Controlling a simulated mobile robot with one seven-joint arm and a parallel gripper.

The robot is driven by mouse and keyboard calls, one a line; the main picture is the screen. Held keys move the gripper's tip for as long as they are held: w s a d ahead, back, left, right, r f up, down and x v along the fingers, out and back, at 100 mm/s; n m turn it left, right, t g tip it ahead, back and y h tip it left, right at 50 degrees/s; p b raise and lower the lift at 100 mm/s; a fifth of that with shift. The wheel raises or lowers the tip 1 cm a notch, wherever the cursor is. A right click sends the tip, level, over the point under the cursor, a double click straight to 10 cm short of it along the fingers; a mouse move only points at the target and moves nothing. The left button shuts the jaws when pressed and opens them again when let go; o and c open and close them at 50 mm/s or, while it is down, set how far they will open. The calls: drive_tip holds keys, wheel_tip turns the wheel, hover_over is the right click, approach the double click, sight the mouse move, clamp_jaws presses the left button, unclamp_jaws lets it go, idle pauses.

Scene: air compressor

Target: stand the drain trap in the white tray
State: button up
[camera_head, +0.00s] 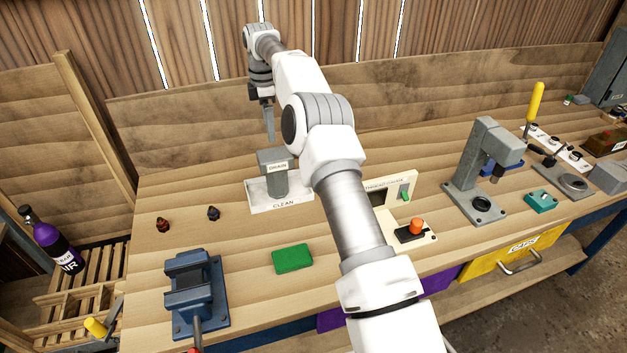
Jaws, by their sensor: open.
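The drain trap (274,182) is a grey piece with a wide head labelled "DRAIN" and a narrower lower body. It stands upright in the white tray (259,205), which is marked "CLEAN" on its front edge. My gripper (269,138) is above the head of the trap, pointing down, with nothing seen in it. It is open, though its fingers overlap from this side. A small gap shows between the fingertips and the trap.
A blue vise (193,290), a green block (292,258) and two small dark knobs (163,225) (213,213) are on the bench in front. A grey press (484,170) and a cream gauge board (404,190) stand to the right. Wooden boards rise behind.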

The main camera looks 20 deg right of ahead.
drive_tip(key=s+a+r+m+t, duration=0.1)
drive_tip(key=s+r+m, duration=0.1)
drive_tip(key=s+r, duration=0.35)
drive_tip(key=s+a+r+m+t, duration=0.1)
drive_tip(key=s+r+m, duration=0.1)
drive_tip(key=r, duration=0.6)
drive_tip(key=s+r+m, duration=0.4)
drive_tip(key=s+r, duration=0.3)
drive_tip(key=s, duration=0.6)
drive_tip(key=s+d+f+m+t+b, duration=0.1)
drive_tip(key=s+f+m, duration=0.3)
drive_tip(key=s, duration=0.8)
drive_tip(key=s+d+f+m+t, duration=0.1)
drive_tip(key=s+f+m, duration=0.4)
drive_tip(key=s, duration=0.8)
drive_tip(key=shift+s+d+t+b, duration=0.15)
drive_tip(key=shift+d+t+b, duration=0.25)
drive_tip(key=shift+t, duration=0.2)
